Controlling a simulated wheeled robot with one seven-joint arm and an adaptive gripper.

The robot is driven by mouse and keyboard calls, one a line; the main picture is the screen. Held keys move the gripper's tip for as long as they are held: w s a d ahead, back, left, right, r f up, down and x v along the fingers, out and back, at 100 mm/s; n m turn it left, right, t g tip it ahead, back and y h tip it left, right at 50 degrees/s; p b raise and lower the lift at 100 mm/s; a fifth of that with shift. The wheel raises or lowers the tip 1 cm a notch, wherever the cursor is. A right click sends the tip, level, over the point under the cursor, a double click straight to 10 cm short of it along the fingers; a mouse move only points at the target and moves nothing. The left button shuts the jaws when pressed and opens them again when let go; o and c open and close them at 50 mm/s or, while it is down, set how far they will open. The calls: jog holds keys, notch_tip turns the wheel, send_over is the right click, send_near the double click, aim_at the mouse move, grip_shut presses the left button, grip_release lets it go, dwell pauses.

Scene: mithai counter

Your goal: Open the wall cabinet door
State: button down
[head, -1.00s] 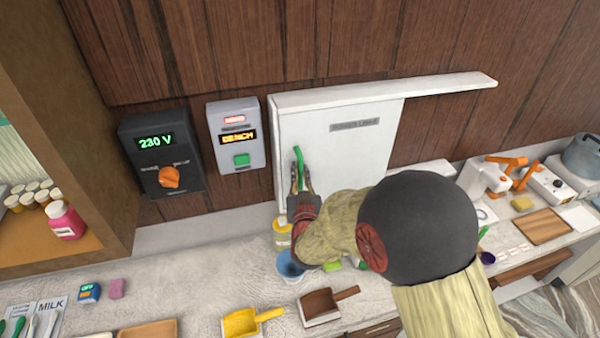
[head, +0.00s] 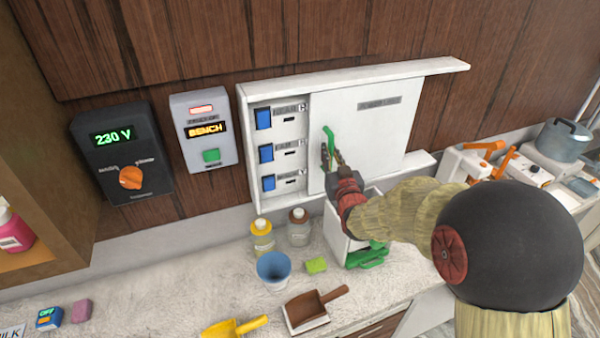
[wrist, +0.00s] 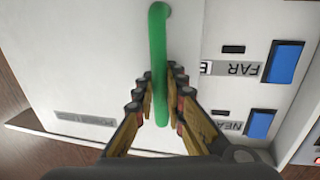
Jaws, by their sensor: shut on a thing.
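The white wall cabinet has a flat sliding door (head: 375,135) with a grey label near its top. The door stands to the right, and the cabinet's left part (head: 278,150) is uncovered, showing several blue switches with labels. A green upright handle (head: 328,142) is on the door's left side. My gripper (head: 334,162) is shut on this handle. In the wrist view the fingers (wrist: 162,95) sit on both sides of the green handle (wrist: 158,45), and blue switches (wrist: 286,62) show at the right.
A black 230 V box (head: 122,155) and a grey BENCH box (head: 203,128) are on the wall at left. Below the cabinet stand bottles (head: 262,238), a blue cup (head: 274,270) and a white bin (head: 340,240) with green things. The cabinet's rail (head: 440,67) runs right along clear wall.

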jog(key=w+d+b, duration=0.1)
jog(key=d, duration=0.4)
jog(key=w+d+b, duration=0.1)
jog(key=w+d, duration=0.1)
jog(key=d, duration=0.4)
jog(key=w+d+b, duration=0.1)
jog(key=w+d, duration=0.1)
jog(key=d, duration=0.4)
jog(key=shift+d, duration=0.15)
jog(key=c, duration=1.8)
grip_release()
jog(key=shift+c, duration=0.2)
send_near(376, 134)
jog(key=s, duration=0.6)
jog(key=shift+d, duration=0.3)
